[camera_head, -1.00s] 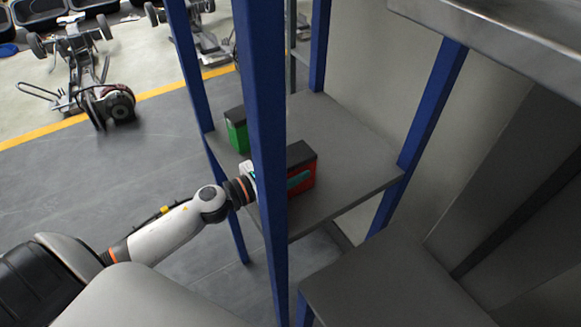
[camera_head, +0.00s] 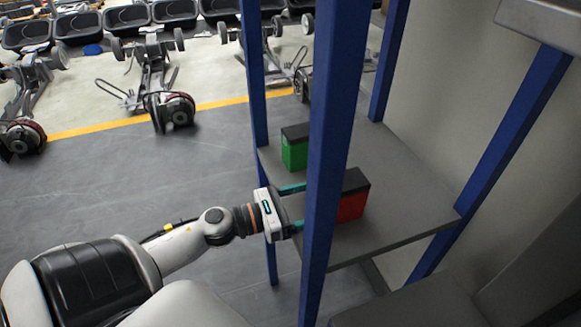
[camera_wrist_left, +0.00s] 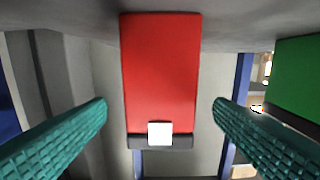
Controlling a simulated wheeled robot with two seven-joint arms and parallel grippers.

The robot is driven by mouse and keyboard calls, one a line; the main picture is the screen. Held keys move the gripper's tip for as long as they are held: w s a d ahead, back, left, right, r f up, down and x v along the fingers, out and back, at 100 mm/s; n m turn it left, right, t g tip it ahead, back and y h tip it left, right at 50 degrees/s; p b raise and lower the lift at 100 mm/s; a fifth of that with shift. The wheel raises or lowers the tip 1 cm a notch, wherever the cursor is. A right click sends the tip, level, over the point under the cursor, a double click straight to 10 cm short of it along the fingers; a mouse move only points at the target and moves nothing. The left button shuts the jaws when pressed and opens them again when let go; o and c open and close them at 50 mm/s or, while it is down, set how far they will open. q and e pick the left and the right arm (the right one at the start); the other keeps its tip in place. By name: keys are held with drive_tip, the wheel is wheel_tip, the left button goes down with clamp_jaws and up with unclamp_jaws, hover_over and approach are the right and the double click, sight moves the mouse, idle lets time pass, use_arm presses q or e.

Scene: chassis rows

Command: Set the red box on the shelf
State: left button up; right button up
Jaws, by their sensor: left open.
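The red box (camera_head: 350,206) has a black top and stands upright on the grey shelf board (camera_head: 408,190). A blue post hides part of it in the head view. My left gripper (camera_head: 299,206) is open, with teal fingers, just left of the box at the shelf's edge. In the left wrist view, the red box (camera_wrist_left: 160,75) shows a white label and sits between the spread fingers (camera_wrist_left: 160,110), with clear gaps on both sides. The wrist picture is upside down, with the shelf surface at the top. My right gripper is not in view.
A green box (camera_head: 295,153) with a black top stands on the same shelf behind the red one. Blue posts (camera_head: 333,130) frame the shelf, one close to my gripper.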

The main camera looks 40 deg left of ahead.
use_arm(q)
drive_tip(key=b+v, duration=0.1)
drive_tip(key=v, duration=0.3)
drive_tip(key=shift+s+a, duration=0.1)
drive_tip(key=shift+s, duration=0.05)
